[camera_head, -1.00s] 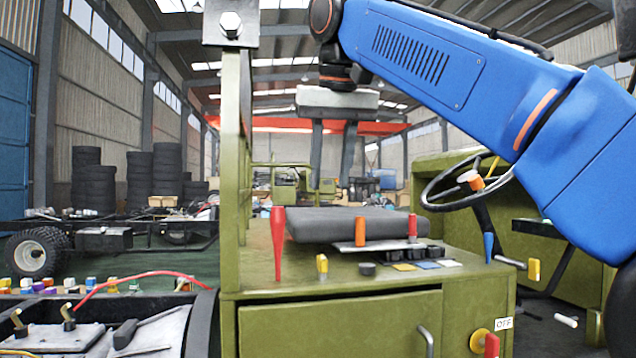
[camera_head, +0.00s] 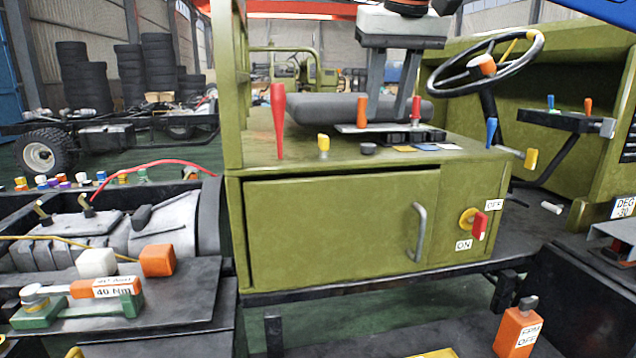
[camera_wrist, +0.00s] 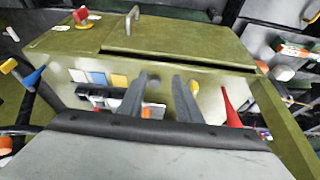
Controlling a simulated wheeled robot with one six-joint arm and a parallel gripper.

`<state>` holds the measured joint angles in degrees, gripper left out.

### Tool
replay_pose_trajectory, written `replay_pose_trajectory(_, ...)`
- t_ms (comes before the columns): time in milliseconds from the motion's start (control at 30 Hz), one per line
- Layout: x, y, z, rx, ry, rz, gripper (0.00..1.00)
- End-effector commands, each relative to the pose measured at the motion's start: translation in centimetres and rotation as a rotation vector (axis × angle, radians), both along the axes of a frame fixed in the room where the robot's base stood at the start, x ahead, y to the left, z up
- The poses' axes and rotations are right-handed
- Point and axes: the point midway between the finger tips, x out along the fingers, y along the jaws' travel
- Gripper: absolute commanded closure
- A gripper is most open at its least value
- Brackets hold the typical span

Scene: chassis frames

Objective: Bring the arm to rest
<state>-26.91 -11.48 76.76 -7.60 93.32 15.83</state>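My gripper (camera_head: 387,116) hangs at the top of the head view, fingers pointing down. Its two grey fingers are apart with nothing held between them. It appears in front of the dark seat cushion (camera_head: 320,112), over the top of the olive cabinet (camera_head: 330,225); its exact height above that top is hard to tell. In the wrist view my gripper (camera_wrist: 161,78) has both fingers spread over the cabinet top. Most of my arm is outside the head view.
On the cabinet stand a red cone (camera_head: 278,115), an orange cylinder (camera_head: 362,110), a red cylinder (camera_head: 416,108) and a blue cone (camera_head: 491,131). A steering wheel (camera_head: 487,62) is at right. A torque tool (camera_head: 80,295) lies on the bench at lower left.

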Motion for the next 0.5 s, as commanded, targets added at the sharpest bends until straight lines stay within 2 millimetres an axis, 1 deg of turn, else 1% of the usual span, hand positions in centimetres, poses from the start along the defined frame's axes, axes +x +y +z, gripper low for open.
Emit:
replay_pose_trajectory(33,-0.7,-1.5,-1.7,-0.002,0.002,-0.009,0.69)
replay_pose_trajectory(67,-1.0,-2.3,-2.6,-0.001,0.001,-0.013,0.69)
replay_pose_trajectory(100,-1.4,-3.2,-4.1,-0.002,0.000,-0.016,0.69)
replay_pose_trajectory(167,-2.2,-4.6,-6.2,-0.001,0.001,-0.022,0.69)
replay_pose_trajectory(200,-2.7,-5.5,-7.7,-0.002,0.000,-0.028,0.69)
replay_pose_trajectory(267,-3.7,-6.9,-10.0,-0.001,-0.001,-0.035,0.69)
replay_pose_trajectory(300,-4.3,-7.7,-11.7,-0.001,-0.001,-0.039,0.69)
replay_pose_trajectory(367,-5.4,-8.9,-14.2,0.002,-0.003,-0.047,0.69)
replay_pose_trajectory(400,-6.1,-9.7,-15.9,0.002,-0.003,-0.053,0.69)
replay_pose_trajectory(467,-7.3,-10.9,-18.5,0.003,-0.004,-0.063,0.69)
replay_pose_trajectory(500,-8.2,-11.6,-20.3,0.004,-0.004,-0.069,0.69)
